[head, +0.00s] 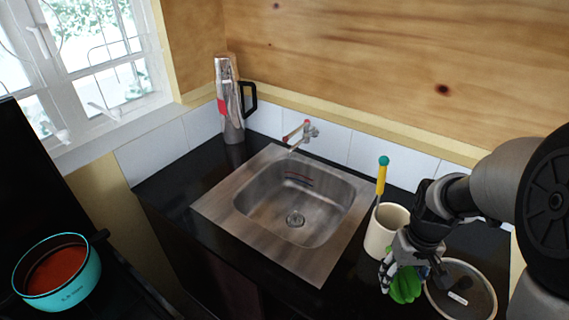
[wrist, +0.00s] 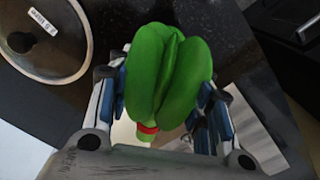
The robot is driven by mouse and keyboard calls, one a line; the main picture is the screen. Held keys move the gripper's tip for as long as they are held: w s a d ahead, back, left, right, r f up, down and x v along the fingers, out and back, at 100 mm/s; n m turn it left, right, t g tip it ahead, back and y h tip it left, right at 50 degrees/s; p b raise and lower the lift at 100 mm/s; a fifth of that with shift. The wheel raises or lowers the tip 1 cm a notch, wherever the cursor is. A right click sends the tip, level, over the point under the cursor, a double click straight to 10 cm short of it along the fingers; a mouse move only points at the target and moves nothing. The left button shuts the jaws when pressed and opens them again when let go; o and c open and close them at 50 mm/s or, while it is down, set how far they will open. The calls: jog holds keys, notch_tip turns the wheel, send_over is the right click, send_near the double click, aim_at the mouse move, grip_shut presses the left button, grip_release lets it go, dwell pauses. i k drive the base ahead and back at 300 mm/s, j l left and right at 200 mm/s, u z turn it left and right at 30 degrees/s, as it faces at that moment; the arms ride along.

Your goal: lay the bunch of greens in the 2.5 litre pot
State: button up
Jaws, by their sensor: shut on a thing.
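The bunch of greens (head: 406,287) hangs in my gripper (head: 400,268) above the right end of the black counter. In the wrist view the bright green leaves (wrist: 168,70) with a red band sit between the two fingers of my gripper (wrist: 160,108), which is shut on them. A teal pot (head: 62,291) with red contents and unclear lettering stands at far left.
A steel sink (head: 218,208) with a tap (head: 300,133) is set in the middle of the counter. A cream crock (head: 378,238) holding a yellow-handled utensil (head: 382,180) stands close behind my gripper. A tall metal flask (head: 232,115) stands at the back left.

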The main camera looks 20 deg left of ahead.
aim_at(69, 279)
jog(key=u, duration=1.15)
jog(key=i+u, duration=0.1)
jog(key=u, duration=0.3)
jog(key=i+u, duration=0.15)
jog(key=u, duration=0.25)
jog(key=i+u, duration=0.15)
jog(key=u, duration=0.25)
jog(key=i+u, duration=0.15)
jog(key=u, duration=0.25)
jog(key=i+l, duration=0.2)
jog(key=i, duration=0.35)
